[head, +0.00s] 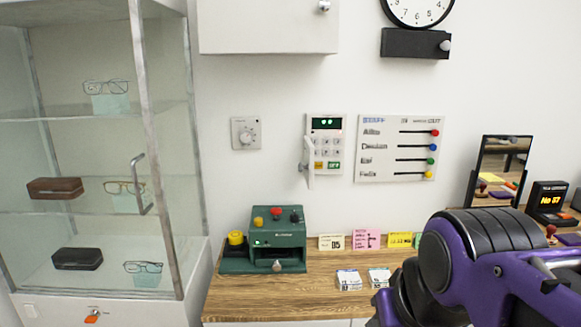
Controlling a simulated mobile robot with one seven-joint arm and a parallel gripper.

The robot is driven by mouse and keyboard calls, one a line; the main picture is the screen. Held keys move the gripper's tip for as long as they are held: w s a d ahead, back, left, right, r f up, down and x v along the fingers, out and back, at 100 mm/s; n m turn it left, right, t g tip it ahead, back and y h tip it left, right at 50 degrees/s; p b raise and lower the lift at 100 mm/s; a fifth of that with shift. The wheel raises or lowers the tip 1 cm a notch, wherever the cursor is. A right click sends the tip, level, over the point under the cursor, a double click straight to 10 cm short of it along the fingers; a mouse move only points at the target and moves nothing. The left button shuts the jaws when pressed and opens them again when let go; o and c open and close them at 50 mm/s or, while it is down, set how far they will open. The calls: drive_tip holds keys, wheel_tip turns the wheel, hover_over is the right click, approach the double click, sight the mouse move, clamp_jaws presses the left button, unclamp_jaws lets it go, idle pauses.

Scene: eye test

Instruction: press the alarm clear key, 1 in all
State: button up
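A white wall keypad (342,140) hangs above the wooden counter. It has a dark display (327,123) with green marks, several grey keys, a yellow key (319,166) and a green key (334,166) in its bottom row. The lettering is too small to read surely, so I cannot tell which key is alarm clear. A narrow white flap (309,165) stands out at the keypad's left side and hides part of it. My purple and black arm fills the lower right, well apart from the keypad. My gripper's fingers do not show.
A green machine (262,261) with coloured knobs stands on the wooden counter (235,298), with small cards beside it. A glass cabinet (172,140) stands left. A dial (246,133) and slider board (400,148) flank the keypad. A mirror (500,165) stands right.

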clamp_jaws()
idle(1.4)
